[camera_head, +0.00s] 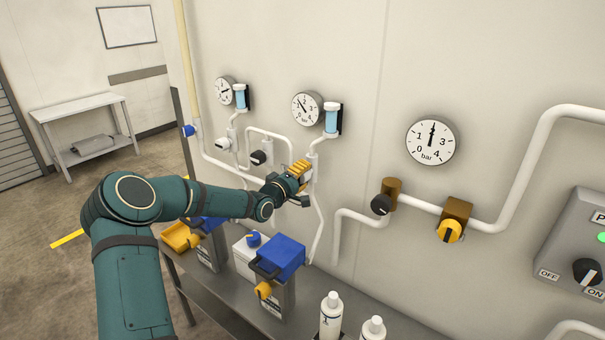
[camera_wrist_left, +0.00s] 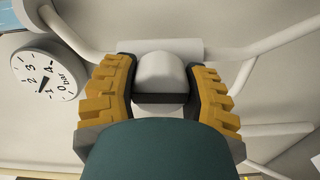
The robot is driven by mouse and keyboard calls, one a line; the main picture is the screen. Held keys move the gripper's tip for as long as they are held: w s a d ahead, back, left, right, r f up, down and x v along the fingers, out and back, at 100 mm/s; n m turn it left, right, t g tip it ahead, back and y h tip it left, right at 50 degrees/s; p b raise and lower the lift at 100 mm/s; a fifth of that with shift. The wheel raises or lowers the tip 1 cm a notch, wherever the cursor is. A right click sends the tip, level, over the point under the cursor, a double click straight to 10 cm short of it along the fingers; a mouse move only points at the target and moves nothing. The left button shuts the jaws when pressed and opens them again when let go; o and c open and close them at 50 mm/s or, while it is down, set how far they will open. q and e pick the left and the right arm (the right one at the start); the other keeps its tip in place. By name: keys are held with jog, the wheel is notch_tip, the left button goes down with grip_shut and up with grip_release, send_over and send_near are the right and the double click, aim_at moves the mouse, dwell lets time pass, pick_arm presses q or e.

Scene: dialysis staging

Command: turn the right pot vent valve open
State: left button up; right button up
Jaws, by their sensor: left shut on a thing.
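My left gripper (camera_head: 299,178) reaches the wall pipes above the right blue-lidded pot (camera_head: 280,255). In the left wrist view its yellow ridged fingers (camera_wrist_left: 160,95) are shut on a white rounded knob (camera_wrist_left: 160,70), one finger on each side. In the head view the gripper hides this knob. My right gripper is not in view.
Two gauges with blue-filled sight tubes (camera_head: 332,118) hang above the gripper. Nearby are a white knob (camera_head: 222,144) and a black knob (camera_head: 259,158). White bottles (camera_head: 330,315) stand at the front. A control box (camera_head: 570,235) is far right.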

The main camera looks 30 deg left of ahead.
pick_arm(q)
jog(key=shift+f+n, duration=0.1)
jog(key=shift+n, duration=0.3)
jog(key=o, duration=1.2)
jog(key=shift+s, duration=0.1)
jog(key=s, duration=0.8)
jog(key=s+a, duration=0.1)
jog(key=s, duration=0.3)
